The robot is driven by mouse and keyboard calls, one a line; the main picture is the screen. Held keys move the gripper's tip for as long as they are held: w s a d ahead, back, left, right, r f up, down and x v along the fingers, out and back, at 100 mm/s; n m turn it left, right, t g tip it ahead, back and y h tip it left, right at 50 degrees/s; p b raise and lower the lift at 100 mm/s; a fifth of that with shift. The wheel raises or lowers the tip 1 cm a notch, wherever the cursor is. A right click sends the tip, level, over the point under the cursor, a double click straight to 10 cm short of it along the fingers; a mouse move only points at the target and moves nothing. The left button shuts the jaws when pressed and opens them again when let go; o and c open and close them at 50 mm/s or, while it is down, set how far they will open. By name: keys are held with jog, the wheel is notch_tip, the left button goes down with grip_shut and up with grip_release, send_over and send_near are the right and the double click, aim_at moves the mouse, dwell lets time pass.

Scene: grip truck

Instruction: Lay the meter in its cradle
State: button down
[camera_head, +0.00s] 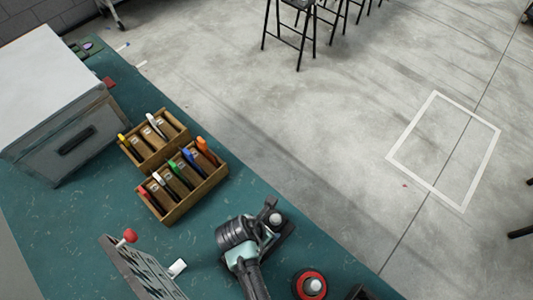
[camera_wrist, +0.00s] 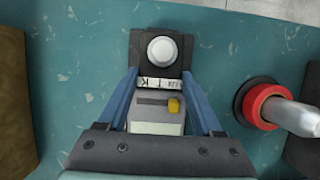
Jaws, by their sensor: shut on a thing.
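My gripper (camera_wrist: 160,77) is shut on the meter (camera_wrist: 152,110), a grey body with a yellow button, a pale lower panel and a white dome (camera_wrist: 162,50) at its far end. The blue fingers lie along both sides of the body. A black block (camera_wrist: 140,42), which looks like the cradle, shows around and below the dome end. I cannot tell whether the meter touches it or hangs above it. In the head view my gripper (camera_head: 254,240) is over the bench at bottom centre, with the dome (camera_head: 275,220) beside it and a dark base partly hidden below.
A red ring with a grey post (camera_wrist: 265,105) stands close to the right of my gripper. Wooden boxes of markers (camera_head: 180,205) and a grey case (camera_head: 65,135) are to the left in the head view. A panel with a red knob (camera_head: 128,237) stands at lower left.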

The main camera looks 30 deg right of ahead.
jog(key=shift+f, duration=0.15)
jog(key=shift+f+b, duration=0.6)
jog(key=shift+f, duration=0.15)
grip_release()
jog(key=v, duration=1.3)
jog(key=shift+w, duration=0.1)
